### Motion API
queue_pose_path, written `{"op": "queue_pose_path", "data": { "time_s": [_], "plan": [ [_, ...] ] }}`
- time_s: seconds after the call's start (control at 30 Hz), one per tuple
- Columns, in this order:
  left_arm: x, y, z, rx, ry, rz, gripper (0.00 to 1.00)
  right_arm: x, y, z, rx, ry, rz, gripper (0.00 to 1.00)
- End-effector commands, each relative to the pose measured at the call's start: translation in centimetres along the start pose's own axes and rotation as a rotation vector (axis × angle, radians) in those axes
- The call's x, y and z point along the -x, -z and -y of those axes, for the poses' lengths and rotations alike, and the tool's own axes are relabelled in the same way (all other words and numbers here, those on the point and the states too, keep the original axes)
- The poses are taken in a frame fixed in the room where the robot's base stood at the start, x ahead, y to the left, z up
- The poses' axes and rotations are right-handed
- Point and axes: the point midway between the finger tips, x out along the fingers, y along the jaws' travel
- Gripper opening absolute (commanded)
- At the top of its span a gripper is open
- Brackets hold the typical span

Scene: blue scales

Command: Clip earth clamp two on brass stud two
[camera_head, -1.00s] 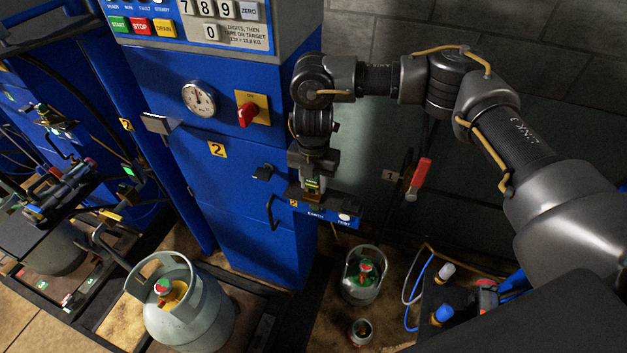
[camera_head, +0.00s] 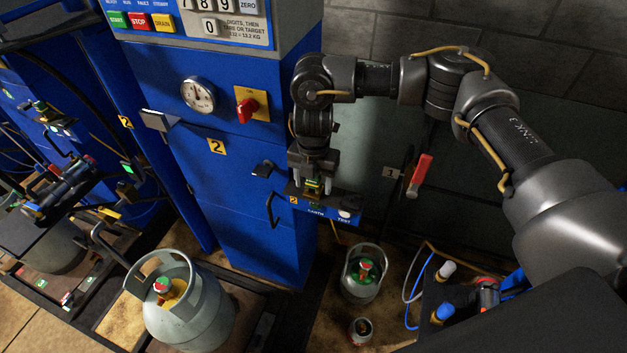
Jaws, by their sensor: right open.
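My right gripper (camera_head: 314,188) points down over a small blue panel marked 2, EARTH and TEST (camera_head: 332,208), low on the right side of the blue scale cabinet. Its fingers are open, one on each side of a small green and yellow piece (camera_head: 313,184) that looks like earth clamp two. The piece sits at the panel's top edge, between the fingers. I cannot make out brass stud two, which the clamp and gripper may hide. I cannot tell whether the clamp grips it. My left gripper does not show.
A grey gas cylinder (camera_head: 200,318) stands on the scale at front left. A smaller cylinder (camera_head: 377,287) and a small can (camera_head: 361,331) stand on the floor below the panel. A red-handled lever (camera_head: 421,170) is right of the gripper. Hoses lie at lower right.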

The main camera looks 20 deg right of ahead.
Motion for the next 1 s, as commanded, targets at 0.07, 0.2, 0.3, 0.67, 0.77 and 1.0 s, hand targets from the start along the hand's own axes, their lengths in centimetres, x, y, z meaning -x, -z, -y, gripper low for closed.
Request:
{"op": "queue_pose_path", "data": {
  "time_s": [0.07, 0.2, 0.3, 0.67, 0.77, 1.0],
  "plan": [
    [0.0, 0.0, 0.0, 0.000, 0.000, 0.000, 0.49, 0.1, 0.0, 0.0, 0.000, 0.000, 0.000, 0.59],
    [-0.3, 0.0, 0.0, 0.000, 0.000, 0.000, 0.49, 1.4, -0.1, -0.1, 0.001, -0.002, 0.003, 0.59],
    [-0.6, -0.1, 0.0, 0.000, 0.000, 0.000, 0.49, 3.1, -0.1, -0.1, 0.002, -0.003, 0.005, 0.59],
    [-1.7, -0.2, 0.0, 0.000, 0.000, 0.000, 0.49, 9.4, -0.1, -0.1, 0.001, -0.001, 0.003, 0.59],
    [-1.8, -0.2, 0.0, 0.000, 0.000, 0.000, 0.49, 10.2, -0.1, 0.0, 0.000, -0.001, 0.001, 0.59],
    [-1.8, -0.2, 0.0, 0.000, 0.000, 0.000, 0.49, 10.8, 0.0, 0.0, 0.000, 0.001, 0.000, 0.59]
  ]
}}
